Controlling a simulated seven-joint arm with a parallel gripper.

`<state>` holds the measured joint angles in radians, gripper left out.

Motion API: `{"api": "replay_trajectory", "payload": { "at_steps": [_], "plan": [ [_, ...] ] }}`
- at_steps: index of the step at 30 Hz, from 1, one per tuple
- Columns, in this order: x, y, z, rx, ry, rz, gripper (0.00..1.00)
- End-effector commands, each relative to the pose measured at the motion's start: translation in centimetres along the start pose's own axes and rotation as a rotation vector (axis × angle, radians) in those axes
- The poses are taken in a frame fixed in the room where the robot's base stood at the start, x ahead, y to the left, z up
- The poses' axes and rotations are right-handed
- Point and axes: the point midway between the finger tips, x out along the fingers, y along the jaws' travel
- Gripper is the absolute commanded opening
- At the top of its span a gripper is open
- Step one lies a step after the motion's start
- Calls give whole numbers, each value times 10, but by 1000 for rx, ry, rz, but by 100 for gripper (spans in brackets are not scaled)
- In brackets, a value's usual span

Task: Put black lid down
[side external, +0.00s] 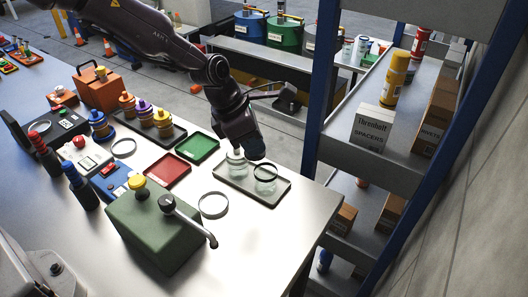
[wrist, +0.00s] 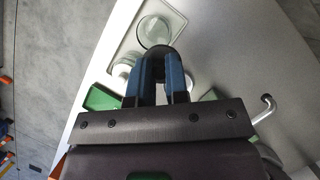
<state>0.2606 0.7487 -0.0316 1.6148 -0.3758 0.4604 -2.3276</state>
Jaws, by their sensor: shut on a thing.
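I cannot tell whether the lid touches the jar's mouth. A second glass jar (side external: 236,160) stands to the left on the same tray, partly behind my gripper.
A pale-rimmed ring (side external: 213,205) lies in front of the tray, beside a green box with a lever (side external: 155,228). Green (side external: 197,147) and red (side external: 167,170) trays are to the left. A shelf post (side external: 318,95) rises at right. The table's front-right corner is clear.

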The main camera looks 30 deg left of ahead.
Motion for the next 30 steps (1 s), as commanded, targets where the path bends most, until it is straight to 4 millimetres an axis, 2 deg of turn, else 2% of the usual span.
{"api": "replay_trajectory", "payload": {
  "at_steps": [1,3,9,15,20,23,26,29,30],
  "plan": [
    [-18,-5,-3,2,-5,2,0],
    [-37,-10,-8,2,-5,3,0],
    [-71,-30,-41,1,-3,1,0],
    [-92,-43,-60,1,-3,1,0],
    [-99,-47,-67,1,-2,1,0],
    [-100,-44,-71,-9,-1,4,0],
    [-100,-32,-83,-51,1,20,0],
    [-99,-10,-109,-157,3,63,0],
    [-99,1,-123,-223,4,91,0]
  ]
}}
